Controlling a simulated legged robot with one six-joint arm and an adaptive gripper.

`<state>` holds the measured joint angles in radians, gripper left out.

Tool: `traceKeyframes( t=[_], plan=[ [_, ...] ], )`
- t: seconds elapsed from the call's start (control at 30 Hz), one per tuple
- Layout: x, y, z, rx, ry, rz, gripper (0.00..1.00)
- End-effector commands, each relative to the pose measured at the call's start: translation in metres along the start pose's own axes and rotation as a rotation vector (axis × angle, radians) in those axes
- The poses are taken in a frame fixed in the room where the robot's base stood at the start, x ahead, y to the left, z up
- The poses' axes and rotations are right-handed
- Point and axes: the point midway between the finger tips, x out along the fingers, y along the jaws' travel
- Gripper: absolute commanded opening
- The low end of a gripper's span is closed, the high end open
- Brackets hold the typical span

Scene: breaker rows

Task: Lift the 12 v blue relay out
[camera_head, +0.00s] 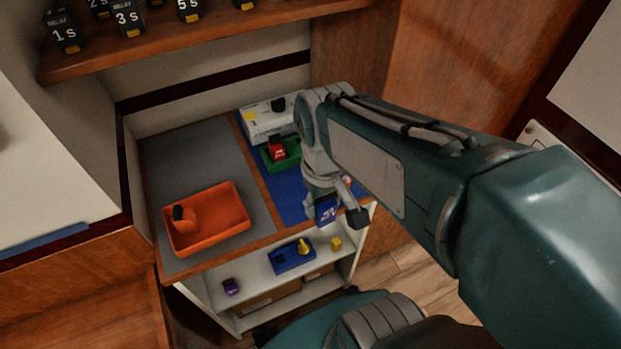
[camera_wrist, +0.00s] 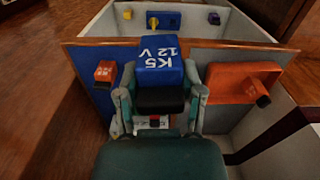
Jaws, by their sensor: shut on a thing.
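The blue relay (camera_wrist: 157,58), marked "K5 12 V" in white, sits between the two fingers of my gripper (camera_wrist: 160,97) in the wrist view, with its black part toward the palm. The gripper is shut on it. In the head view my gripper (camera_head: 328,188) is over the front right of the counter, and the blue relay (camera_head: 326,211) shows below it near the front edge of the blue mat (camera_head: 290,203). My wrist hides part of the relay. I cannot tell whether its underside touches anything.
An orange tray (camera_head: 238,222) holding an orange piece is on the grey left half. A red relay (camera_head: 278,149) sits in a green tray (camera_head: 291,160), before a white unit (camera_head: 262,121). A lower shelf holds a blue tray (camera_head: 282,266). An upper shelf (camera_head: 180,40) overhangs the back.

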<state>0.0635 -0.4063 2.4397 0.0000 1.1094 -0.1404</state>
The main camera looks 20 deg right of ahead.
Motion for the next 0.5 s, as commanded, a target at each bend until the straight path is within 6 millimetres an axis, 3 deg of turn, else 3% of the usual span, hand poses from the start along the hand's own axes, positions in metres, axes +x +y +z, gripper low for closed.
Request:
traceKeyframes(
  t=[0.5],
  plan=[
    [-0.018, 0.000, -0.001, 0.000, 0.003, 0.000, 0.01]
  ],
)
